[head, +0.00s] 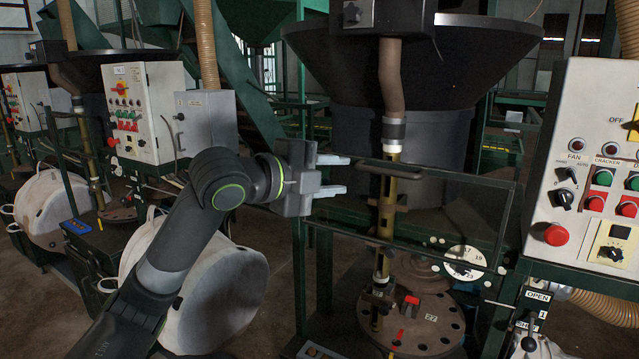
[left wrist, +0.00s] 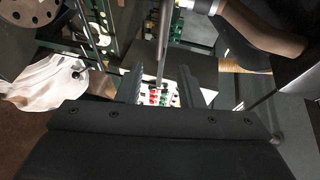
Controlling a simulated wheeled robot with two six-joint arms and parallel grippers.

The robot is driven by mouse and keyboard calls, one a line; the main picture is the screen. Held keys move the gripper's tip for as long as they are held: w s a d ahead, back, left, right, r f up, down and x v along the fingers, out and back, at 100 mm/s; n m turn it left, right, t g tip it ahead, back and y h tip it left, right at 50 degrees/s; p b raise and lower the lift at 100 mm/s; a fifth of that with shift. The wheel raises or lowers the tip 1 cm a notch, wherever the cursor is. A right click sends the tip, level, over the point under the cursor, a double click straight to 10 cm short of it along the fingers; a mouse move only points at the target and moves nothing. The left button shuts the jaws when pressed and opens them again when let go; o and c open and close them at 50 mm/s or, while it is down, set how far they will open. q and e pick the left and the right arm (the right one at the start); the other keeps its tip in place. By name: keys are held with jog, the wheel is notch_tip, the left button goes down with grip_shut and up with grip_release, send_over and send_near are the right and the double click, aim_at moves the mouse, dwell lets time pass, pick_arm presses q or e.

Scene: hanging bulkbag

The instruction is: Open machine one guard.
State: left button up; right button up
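The machine guard (head: 452,174) is a see-through panel in a thin dark frame, standing upright in front of the brass tube and the round turntable (head: 425,325). It appears closed across the front. My left gripper (head: 345,175) is at the guard's left edge, with its two fingers apart and pointing right. In the left wrist view a thin bar (left wrist: 163,45) shows between the open fingers (left wrist: 161,85), likely the guard's edge. I cannot tell whether they touch it. My right gripper is not in view.
A control panel (head: 592,160) with buttons and knobs stands at the right, above an OPEN/SHUT lever (head: 530,325). A large black hopper (head: 440,60) is above the guard. Another control box (head: 150,110) stands behind.

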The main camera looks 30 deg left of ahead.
pick_arm(q)
jog(key=shift+b+v, duration=0.35)
jog(key=shift+v, duration=1.05)
